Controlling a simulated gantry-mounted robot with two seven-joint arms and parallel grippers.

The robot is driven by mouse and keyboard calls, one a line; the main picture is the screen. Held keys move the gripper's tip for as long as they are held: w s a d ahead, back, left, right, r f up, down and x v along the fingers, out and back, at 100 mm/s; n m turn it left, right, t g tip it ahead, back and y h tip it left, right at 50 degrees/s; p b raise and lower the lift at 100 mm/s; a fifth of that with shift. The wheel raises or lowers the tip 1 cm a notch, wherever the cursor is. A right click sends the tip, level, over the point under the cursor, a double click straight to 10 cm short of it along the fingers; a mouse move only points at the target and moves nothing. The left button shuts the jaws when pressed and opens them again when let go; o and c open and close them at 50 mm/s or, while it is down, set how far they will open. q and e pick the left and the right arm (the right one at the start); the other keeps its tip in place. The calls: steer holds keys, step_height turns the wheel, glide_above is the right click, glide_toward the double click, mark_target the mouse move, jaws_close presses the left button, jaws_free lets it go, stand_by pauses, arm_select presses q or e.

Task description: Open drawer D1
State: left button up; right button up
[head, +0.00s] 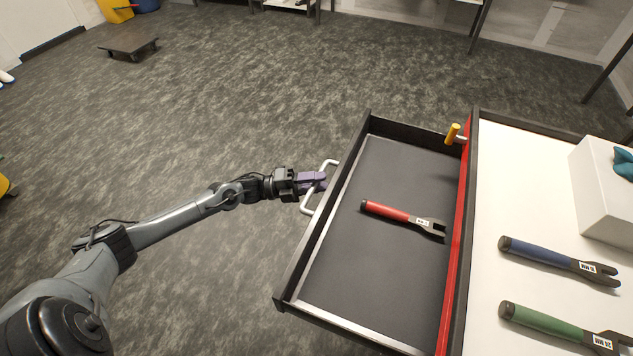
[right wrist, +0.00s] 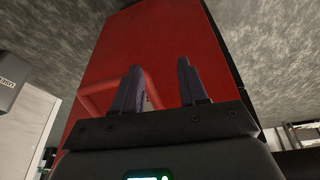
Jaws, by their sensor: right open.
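The drawer (head: 338,212) is pulled far out to the left of the red-edged bench cabinet (head: 459,225). I cannot read a D1 label on it. Its pale bar handle (head: 308,208) is on the drawer's left front. My left gripper (head: 318,180) is at the handle's middle, its purple fingers closed around the bar. A red wrench-like tool (head: 388,211) lies inside on the drawer's dark floor. My right gripper (right wrist: 162,68) shows in the right wrist view, open and empty. It faces a red panel (right wrist: 180,40); a red bar (right wrist: 92,105) shows beside its left finger.
On the white bench top (head: 505,180) lie a blue tool (head: 545,252) and a green tool (head: 550,323). A white block (head: 600,200) stands at the right. A yellow-handled peg (head: 452,134) sits by the drawer's back corner.

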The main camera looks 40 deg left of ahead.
arm_select(q)
steer(key=shift+o, duration=0.6)
steer(key=shift+s+a+f, duration=0.1)
steer(key=shift+s+a, duration=0.2)
steer(key=shift+a, duration=0.05)
steer(key=p+v, duration=0.2)
steer(key=v, duration=0.8)
steer(key=shift+d, duration=0.1)
